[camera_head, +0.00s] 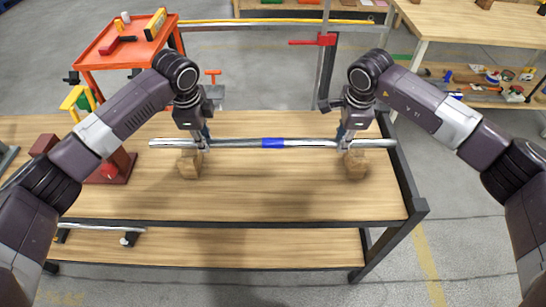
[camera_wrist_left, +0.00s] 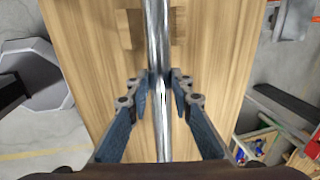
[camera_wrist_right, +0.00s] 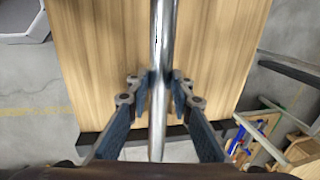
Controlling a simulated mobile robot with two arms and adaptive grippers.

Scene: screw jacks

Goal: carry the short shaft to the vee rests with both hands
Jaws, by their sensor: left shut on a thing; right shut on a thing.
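The shaft (camera_head: 235,143), a shiny metal bar with a blue band at its middle, lies level from left to right above the table. My left gripper (camera_head: 205,146) is shut on its left part and my right gripper (camera_head: 341,145) on its right part. The wrist views show the fingers on both sides of the bar (camera_wrist_left: 158,40) (camera_wrist_right: 163,40). Two wooden vee rests, the left one (camera_head: 189,165) and the right one (camera_head: 355,167), stand on the table by the grippers. In the left wrist view the bar passes over a wooden rest (camera_wrist_left: 126,30); contact cannot be told.
The wooden worktable (camera_head: 270,195) is mostly clear in front. A dark red block (camera_head: 120,168) stands at its left, partly behind my left arm. An orange tool cart (camera_head: 125,42) stands behind at left. Another bench (camera_head: 480,25) is at back right.

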